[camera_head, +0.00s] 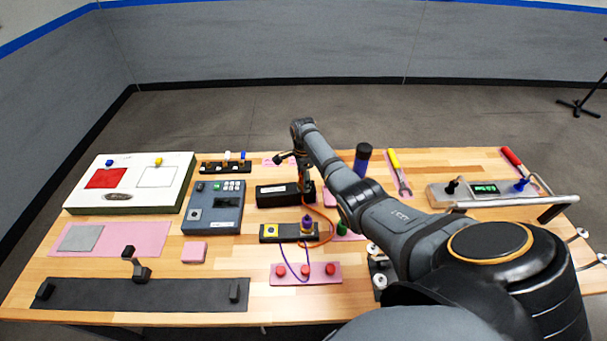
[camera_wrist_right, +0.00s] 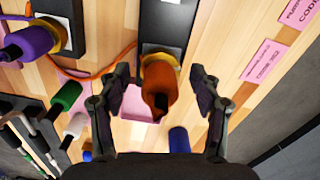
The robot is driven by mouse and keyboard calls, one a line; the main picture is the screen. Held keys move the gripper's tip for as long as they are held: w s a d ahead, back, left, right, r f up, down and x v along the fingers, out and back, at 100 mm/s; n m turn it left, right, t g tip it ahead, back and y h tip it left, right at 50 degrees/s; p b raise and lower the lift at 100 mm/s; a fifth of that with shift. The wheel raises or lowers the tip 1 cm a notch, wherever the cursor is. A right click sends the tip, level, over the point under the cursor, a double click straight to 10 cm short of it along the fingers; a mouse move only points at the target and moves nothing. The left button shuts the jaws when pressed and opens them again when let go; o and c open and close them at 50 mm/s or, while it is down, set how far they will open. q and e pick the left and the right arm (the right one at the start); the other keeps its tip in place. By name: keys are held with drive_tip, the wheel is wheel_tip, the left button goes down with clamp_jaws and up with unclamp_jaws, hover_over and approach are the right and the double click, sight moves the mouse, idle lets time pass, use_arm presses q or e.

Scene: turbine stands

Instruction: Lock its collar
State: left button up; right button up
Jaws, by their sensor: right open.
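An orange connector (camera_wrist_right: 160,85) with a rounded collar stands at a gold ring (camera_wrist_right: 152,60) on the end of a black box (camera_wrist_right: 163,22) in the right wrist view. My right gripper (camera_wrist_right: 160,92) is open, one finger on each side of the connector, with gaps visible on both sides. Whether the collar is turned home cannot be told. In the head view the black box (camera_head: 274,195) lies mid-table, and my right gripper (camera_head: 297,165) is over its right end, largely hiding the connector. My left gripper is not in view.
A purple connector (camera_head: 306,225) stands on a black block (camera_head: 288,238) in front of the box. An orange cable (camera_head: 331,226) loops at its right. A grey keypad unit (camera_head: 214,208) stands left of the box; a dark blue cylinder (camera_head: 362,160) stands to the right.

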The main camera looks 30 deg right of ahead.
wheel_tip(320, 180, up, 12)
drive_tip(key=shift+f, duration=0.15)
drive_tip(key=shift+f, duration=0.1)
idle(0.5)
